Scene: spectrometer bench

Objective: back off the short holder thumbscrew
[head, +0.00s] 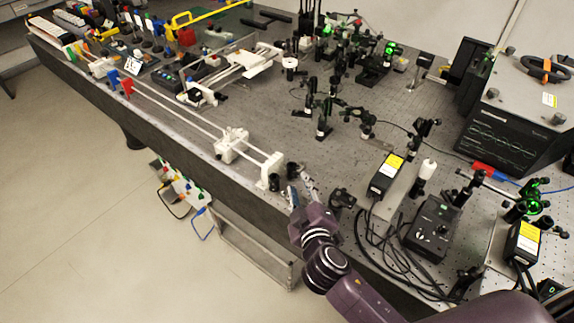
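My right gripper (302,189) is at the near edge of the optical bench, at the end of my purple arm. Its two fingers look apart, with nothing seen between them. Just beyond the fingertips stands a short black post holder (292,170), close to the white end block of a rail. A dark round mount (342,198) sits just right of the gripper. No thumbscrew can be made out at this size, and I cannot tell whether the gripper touches a holder. My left gripper is not in view.
The white rail assembly (232,145) runs along the bench's near edge. Black cables (378,245), a laser box (386,175) and a black controller (432,229) crowd the right. The perforated bench top (262,115) has free room in the middle.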

